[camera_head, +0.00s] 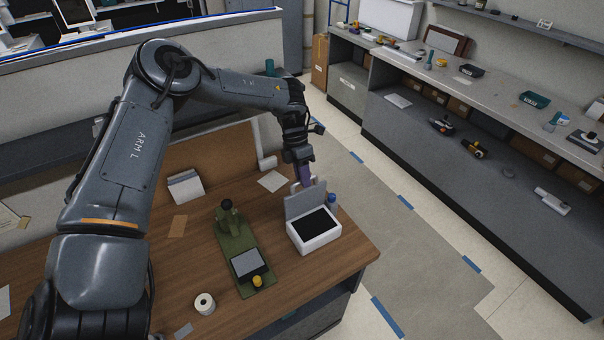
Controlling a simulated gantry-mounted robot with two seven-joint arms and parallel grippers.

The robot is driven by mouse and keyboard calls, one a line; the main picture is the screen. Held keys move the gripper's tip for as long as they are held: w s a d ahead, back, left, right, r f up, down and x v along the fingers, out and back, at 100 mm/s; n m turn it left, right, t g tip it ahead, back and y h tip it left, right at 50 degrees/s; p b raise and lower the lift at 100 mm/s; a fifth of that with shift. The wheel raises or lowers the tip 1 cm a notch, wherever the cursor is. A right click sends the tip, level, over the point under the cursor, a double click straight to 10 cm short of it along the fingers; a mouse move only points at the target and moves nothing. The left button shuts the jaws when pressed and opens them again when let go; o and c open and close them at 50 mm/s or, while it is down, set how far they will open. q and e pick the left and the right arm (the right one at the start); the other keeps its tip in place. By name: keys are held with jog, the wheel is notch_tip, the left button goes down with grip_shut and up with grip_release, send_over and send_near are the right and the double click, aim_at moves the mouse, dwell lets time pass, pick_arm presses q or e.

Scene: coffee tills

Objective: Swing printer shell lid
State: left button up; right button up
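The printer is a white box (314,240) with a dark inside, near the right end of the wooden table. Its grey lid (303,203) stands raised, roughly upright, along the far side of the box. My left gripper (305,181) points down at the lid's top edge, with a purple part showing at its tip. The tip overlaps the lid in the picture. I cannot tell whether it touches the lid or how far apart the fingers are. My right gripper is out of view.
A green stand (261,284) with a grey screen and yellow knob stands left of the printer. A paper roll (204,303) is near the front. A blue-capped bottle (332,201) stands close behind the printer's right side.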

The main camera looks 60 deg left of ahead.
pick_arm(q)
grip_shut()
jog(key=shift+a, duration=0.1)
jog(key=shift+a+b, duration=0.3)
jog(key=shift+a, duration=0.25)
jog(key=o, duration=0.6)
grip_release()
jog(key=shift+a, duration=0.1)
jog(key=shift+o, duration=0.2)
